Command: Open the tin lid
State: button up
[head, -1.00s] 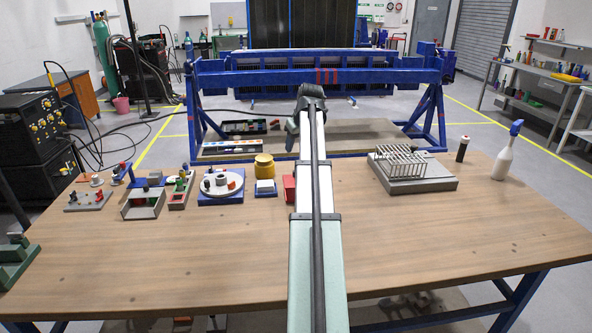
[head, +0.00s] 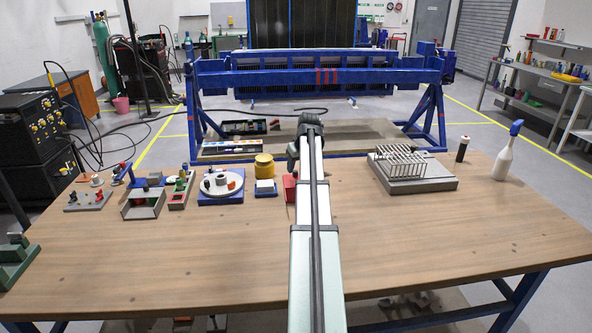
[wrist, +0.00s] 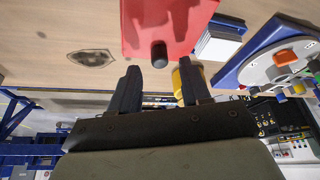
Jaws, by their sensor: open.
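A red box-like thing (head: 289,188) stands on the table, partly hidden behind my arm in the head view. In the wrist view the red thing (wrist: 165,22) shows a dark round knob (wrist: 159,54) on its near side. A yellow round, stepped container (head: 264,166) stands to its left, and part of it (wrist: 185,76) shows behind one finger in the wrist view. I cannot tell for sure which of the two is the tin; no lid stands open. My gripper (wrist: 159,84) is open and empty, with the knob in line between its fingers, apart from them. It also shows in the head view (head: 292,164).
Left of the red thing are a blue-and-white block (head: 265,187), a turntable on a blue base (head: 221,197) and several small fixtures. A grey plate with a wire rack (head: 412,184) and a spray bottle (head: 503,160) stand right. The front of the table is clear.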

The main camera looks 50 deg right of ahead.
aim_at(296, 178)
jog(key=shift+x, duration=1.25)
jog(key=shift+c, duration=0.5)
grip_shut()
